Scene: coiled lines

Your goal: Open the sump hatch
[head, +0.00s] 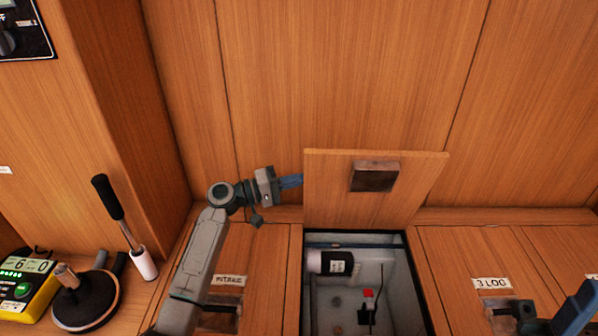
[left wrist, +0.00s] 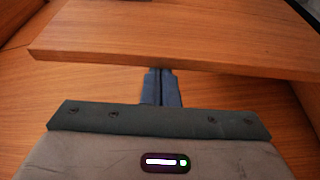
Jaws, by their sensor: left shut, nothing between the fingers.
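The sump hatch lid (head: 330,190), a wooden panel with a dark square recessed pull (head: 375,176), stands raised at the back edge of its opening. Below it the sump (head: 392,270) is open, with a pale interior and dark rim. My left gripper (head: 292,181) is shut and empty at the lid's left edge. In the left wrist view the blue fingers (left wrist: 160,86) lie together, their tips hidden by the lid's edge (left wrist: 170,55). My right gripper (head: 575,312) is partly in view at the lower right; its jaws cannot be made out.
Inside the sump are a white cylinder (head: 333,263) and a small red-and-black part (head: 369,306). Closed wooden hatches flank it, the right one labelled "3 LOG" (head: 491,283). A black-handled lever (head: 112,204), a round black device (head: 86,302) and a yellow meter (head: 22,286) stand at left.

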